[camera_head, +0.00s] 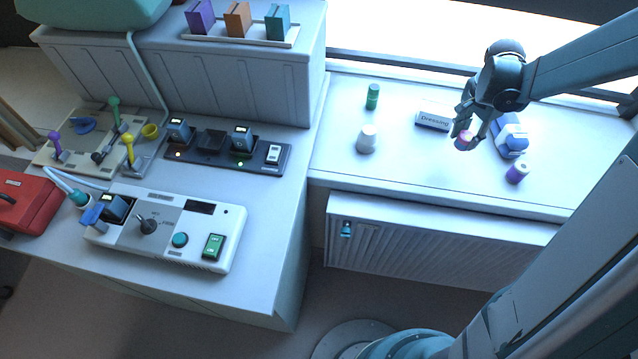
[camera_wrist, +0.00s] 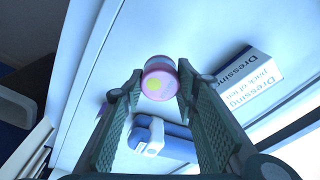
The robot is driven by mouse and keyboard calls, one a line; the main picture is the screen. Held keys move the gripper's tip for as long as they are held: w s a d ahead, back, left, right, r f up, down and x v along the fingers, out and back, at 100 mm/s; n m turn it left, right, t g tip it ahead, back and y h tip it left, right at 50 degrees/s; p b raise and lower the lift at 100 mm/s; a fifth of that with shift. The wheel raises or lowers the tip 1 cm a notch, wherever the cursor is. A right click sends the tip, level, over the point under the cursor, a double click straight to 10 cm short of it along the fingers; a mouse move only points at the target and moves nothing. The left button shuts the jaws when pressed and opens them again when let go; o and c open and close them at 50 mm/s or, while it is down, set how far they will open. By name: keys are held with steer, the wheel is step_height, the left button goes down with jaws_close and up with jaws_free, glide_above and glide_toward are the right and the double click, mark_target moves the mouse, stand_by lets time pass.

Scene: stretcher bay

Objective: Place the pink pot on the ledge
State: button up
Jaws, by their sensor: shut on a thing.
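The pink pot (camera_head: 463,140) is between the fingertips of my gripper (camera_head: 468,132) at the right of the head view. The pot also shows in the wrist view (camera_wrist: 160,82), with a yellow spot on the end facing the camera. Both fingers of my gripper (camera_wrist: 161,88) close on its sides. The pale ledge (camera_head: 420,182) runs under the window, and the pot appears over it. I cannot tell how large the gap beneath it is, or whether they touch.
A dressing box (camera_head: 433,121) lies left of my gripper, and a blue and white item (camera_head: 511,137) lies right of it. A purple pot (camera_head: 517,172), a white pot (camera_head: 367,139) and a green pot (camera_head: 373,97) stand on the ledge. The ledge's front middle is clear.

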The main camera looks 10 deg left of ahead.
steer(key=shift+a, duration=0.1)
steer(key=s+a+r+n, duration=0.15)
steer(key=a+n, duration=0.35)
steer(key=a, duration=1)
step_height(320, 180, up, 3)
steer(key=n+y+p, duration=0.2)
steer(key=n+p, duration=0.1)
steer(key=n, duration=1.3)
glide_above(271, 214)
steer(key=shift+s+d+f, duration=0.1)
steer(key=shift+s+d, duration=0.05)
steer(key=shift+s, duration=0.05)
steer(key=shift+f, duration=2.9)
steer(key=shift+f, duration=0.1)
steer(key=shift+f+b, duration=0.3)
steer(key=shift+f, duration=1.7)
